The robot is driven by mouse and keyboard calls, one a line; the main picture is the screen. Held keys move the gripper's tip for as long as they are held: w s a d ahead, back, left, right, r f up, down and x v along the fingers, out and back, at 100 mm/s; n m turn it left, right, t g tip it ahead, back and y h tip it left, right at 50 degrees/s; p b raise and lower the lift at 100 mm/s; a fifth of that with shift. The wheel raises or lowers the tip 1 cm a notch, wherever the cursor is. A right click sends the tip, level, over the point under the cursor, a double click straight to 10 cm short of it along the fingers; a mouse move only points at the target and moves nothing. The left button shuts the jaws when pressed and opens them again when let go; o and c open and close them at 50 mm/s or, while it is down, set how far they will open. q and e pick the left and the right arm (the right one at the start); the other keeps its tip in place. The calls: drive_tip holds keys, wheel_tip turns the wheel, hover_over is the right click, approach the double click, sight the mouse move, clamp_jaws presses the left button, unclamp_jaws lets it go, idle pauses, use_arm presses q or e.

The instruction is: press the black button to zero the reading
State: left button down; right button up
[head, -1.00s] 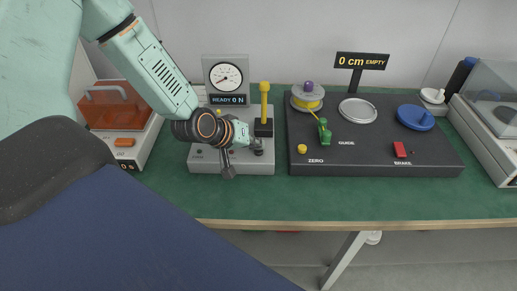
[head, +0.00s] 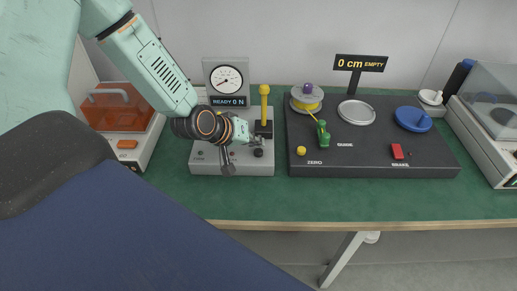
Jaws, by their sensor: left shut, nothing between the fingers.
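The grey tester (head: 205,167) stands on the green bench at centre left, with a dial gauge (head: 226,79) behind it and a display reading "READY 0 N" (head: 230,101). A small dark round button (head: 199,153) is at its front left; a label there is too small to read. A dark round part (head: 258,152) is at its front right. My left gripper (head: 228,169) is shut and empty, pointing down over the tester's front middle, to the right of the small button. I cannot tell whether its tips touch the tester. My right gripper is not in view.
The tester's yellow-topped lever (head: 264,91) stands upright right of my gripper. A black panel (head: 350,168) with a yellow button (head: 301,151) marked "ZERO" lies to the right. An orange-lidded box (head: 114,107) is left. The bench front is clear.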

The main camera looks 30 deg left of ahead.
sight(256, 152)
use_arm(q)
wheel_tip(256, 152, up, 5)
drive_tip(key=p, duration=0.5)
drive_tip(key=shift+f, duration=0.1)
idle(0.7)
drive_tip(key=s+d+f+m+g, duration=0.1)
drive_tip(key=s+d+f, duration=0.1)
drive_tip(key=s, duration=0.3)
drive_tip(key=s+d+f+g, duration=0.2)
drive_tip(key=s+f, duration=0.2)
drive_tip(key=s, duration=0.1)
drive_tip(key=s+d+f+m+g, duration=0.1)
drive_tip(key=s+d+f+g, duration=0.1)
drive_tip(key=s+d+f, duration=0.1)
drive_tip(key=shift+s+d+f+m+y, duration=0.15)
drive_tip(key=shift+s+f, duration=0.1)
drive_tip(key=shift+s, duration=0.3)
drive_tip(key=shift+s+a+f+m+y, duration=0.1)
drive_tip(key=shift+s+f+m+y, duration=0.1)
drive_tip(key=shift+s, duration=0.3)
drive_tip(key=s+d+f+m+g+y, duration=0.1)
drive_tip(key=s+f+m+g+y, duration=0.2)
drive_tip(key=s, duration=1.3)
wheel_tip(256, 152, down, 12)
drive_tip(key=h+b, duration=0.1)
drive_tip(key=b, duration=1)
drive_tip(key=shift+w+r+g+b, duration=0.15)
drive_tip(key=shift+g+b, duration=0.2)
drive_tip(key=shift+g, duration=0.05)
